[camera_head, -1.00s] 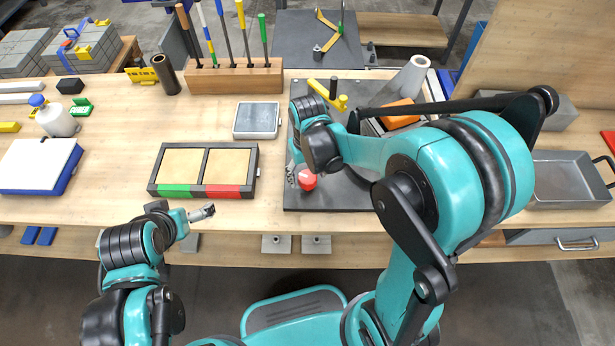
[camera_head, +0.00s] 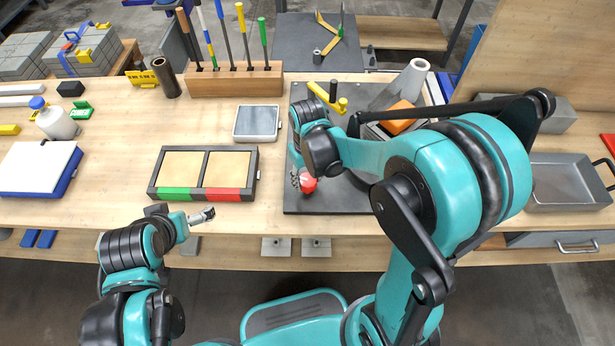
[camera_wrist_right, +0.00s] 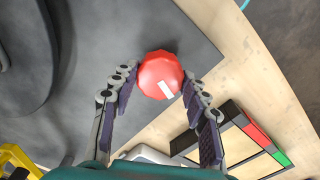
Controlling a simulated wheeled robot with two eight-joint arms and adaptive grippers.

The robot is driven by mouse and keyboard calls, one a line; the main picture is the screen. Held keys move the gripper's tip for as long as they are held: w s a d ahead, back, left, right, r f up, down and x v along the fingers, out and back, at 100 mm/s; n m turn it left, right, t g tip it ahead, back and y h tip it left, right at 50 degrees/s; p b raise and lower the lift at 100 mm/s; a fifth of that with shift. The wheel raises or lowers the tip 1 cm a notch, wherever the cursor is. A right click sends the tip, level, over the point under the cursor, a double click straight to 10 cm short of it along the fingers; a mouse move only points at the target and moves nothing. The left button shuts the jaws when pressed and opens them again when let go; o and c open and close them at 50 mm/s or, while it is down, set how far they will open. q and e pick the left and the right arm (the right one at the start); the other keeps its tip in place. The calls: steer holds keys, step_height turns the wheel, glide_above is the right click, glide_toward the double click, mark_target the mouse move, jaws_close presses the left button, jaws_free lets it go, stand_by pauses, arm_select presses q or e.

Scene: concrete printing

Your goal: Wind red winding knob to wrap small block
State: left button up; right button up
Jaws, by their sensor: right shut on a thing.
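The red winding knob (camera_head: 309,184) is near the front edge of the dark plate (camera_head: 330,203). In the right wrist view the knob (camera_wrist_right: 160,70) is round and faceted with a white mark on its lower side. My right gripper (camera_wrist_right: 158,82) is shut on it, one finger on each side; in the head view the gripper (camera_head: 298,180) is partly hidden by its arm. An orange block (camera_head: 402,120), perhaps the small block, lies at the back right, partly behind my right arm. My left gripper (camera_head: 207,215) hangs at the table's front edge, away from the knob; its jaw state is unclear.
A white roll (camera_head: 412,76) stands beside the orange block. A yellow-handled part (camera_head: 341,103) is at the plate's back. A tray with two tan panels (camera_head: 207,149) and a grey-topped box (camera_head: 257,122) lie left of the plate. A metal pan (camera_head: 566,203) is at the right.

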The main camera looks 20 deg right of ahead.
mark_target(308, 180)
steer(key=n, duration=0.6)
stand_by(0.3)
steer(key=shift+n, duration=0.4)
steer(key=o, duration=1.2)
steer(key=shift+c, duration=0.2)
step_height(308, 180, up, 12)
